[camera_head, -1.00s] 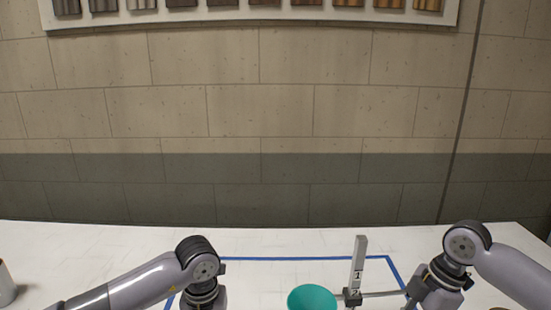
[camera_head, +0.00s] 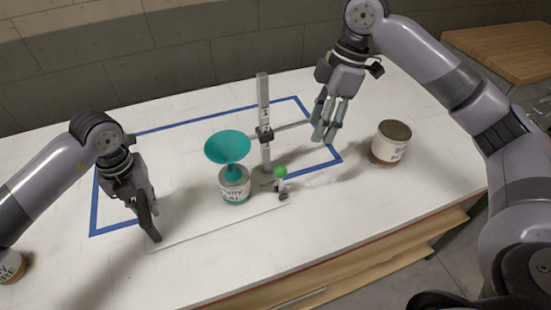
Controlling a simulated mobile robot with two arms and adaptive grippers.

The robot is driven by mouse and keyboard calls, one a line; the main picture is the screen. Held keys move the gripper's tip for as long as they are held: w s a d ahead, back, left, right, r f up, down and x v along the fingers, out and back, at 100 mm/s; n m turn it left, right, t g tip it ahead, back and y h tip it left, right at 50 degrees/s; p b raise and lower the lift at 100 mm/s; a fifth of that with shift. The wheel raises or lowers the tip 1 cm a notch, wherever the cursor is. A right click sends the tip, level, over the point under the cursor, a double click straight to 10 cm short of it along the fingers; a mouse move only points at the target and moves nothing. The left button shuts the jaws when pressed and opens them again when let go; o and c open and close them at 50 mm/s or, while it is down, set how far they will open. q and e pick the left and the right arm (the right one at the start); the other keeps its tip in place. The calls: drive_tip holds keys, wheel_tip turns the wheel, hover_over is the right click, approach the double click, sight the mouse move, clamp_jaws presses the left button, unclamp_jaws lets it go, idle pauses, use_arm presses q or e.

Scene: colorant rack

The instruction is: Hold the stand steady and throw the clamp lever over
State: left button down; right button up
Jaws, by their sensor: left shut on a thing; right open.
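The stand has an upright numbered post (camera_head: 263,105) on a thin white base plate (camera_head: 200,230), with a dark clamp block (camera_head: 265,134) and a rod reaching right. A short lever with a green knob (camera_head: 280,172) stands at the plate's right front. A teal funnel (camera_head: 228,148) sits over a labelled can (camera_head: 234,187) beside the post. My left gripper (camera_head: 152,228) is shut on the plate's left edge. My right gripper (camera_head: 328,120) is open and empty, up and right of the green knob, near the rod's right end; I cannot tell whether it touches the rod.
Another can (camera_head: 390,143) stands right of the stand, under my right arm. One more can (camera_head: 12,266) is at the far left, partly cut off. Blue tape (camera_head: 112,228) outlines an area on the white table. The table's front edge and a wooden drawer lie below.

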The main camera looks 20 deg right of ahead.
sight(281, 166)
drive_tip(key=a+m+h, duration=0.1)
drive_tip(key=a+m, duration=0.6)
drive_tip(key=m, duration=0.5)
drive_tip(key=shift+m, duration=0.3)
drive_tip(key=f, duration=0.4)
drive_tip(key=a+f, duration=0.1)
drive_tip(key=f, duration=0.3)
drive_tip(key=a+f, duration=0.1)
drive_tip(key=f, duration=0.2)
drive_tip(key=shift+s+f, duration=0.2)
drive_tip(key=shift+f, duration=0.2)
clamp_jaws()
